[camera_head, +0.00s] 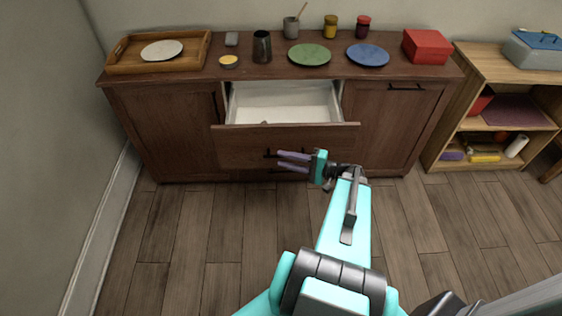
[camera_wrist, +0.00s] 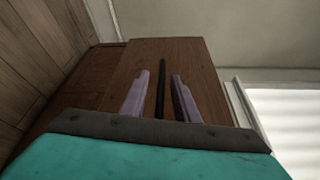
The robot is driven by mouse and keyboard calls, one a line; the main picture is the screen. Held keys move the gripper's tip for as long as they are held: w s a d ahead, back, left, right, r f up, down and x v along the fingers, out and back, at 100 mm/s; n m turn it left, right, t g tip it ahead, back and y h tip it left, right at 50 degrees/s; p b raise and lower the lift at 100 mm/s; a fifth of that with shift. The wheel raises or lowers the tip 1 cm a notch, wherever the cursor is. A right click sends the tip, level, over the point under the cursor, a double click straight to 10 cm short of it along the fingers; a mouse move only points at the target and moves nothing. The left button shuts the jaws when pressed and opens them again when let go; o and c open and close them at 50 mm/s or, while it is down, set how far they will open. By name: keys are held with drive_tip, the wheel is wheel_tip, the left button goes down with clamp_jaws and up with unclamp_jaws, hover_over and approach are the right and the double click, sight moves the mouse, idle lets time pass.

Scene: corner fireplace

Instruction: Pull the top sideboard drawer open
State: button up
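The top drawer (camera_head: 285,138) of the dark wooden sideboard (camera_head: 175,122) stands well out, with its pale interior (camera_head: 285,100) showing. In the wrist view the brown drawer front (camera_wrist: 197,62) fills the middle. My gripper (camera_head: 280,160) is at the drawer front. In the wrist view its two purple-grey fingers (camera_wrist: 158,95) are apart, one on each side of the dark bar handle (camera_wrist: 161,75), with gaps visible beside the bar. The handle (camera_head: 267,153) is partly hidden by the fingers in the head view.
On the sideboard top are a wooden tray with a plate (camera_head: 124,58), a dark cup (camera_head: 262,47), a green plate (camera_head: 309,55), a blue plate (camera_head: 368,55) and a red box (camera_head: 427,46). A low shelf (camera_head: 480,70) stands at right. The wood floor (camera_head: 190,235) is clear.

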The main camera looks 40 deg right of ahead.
drive_tip(key=f+b+v, duration=0.1)
drive_tip(key=v, duration=1.2)
drive_tip(key=shift+r+b, duration=0.4)
drive_tip(key=shift+r, duration=0.1)
drive_tip(key=shift+w+a, duration=0.1)
drive_tip(key=shift+a, duration=0.05)
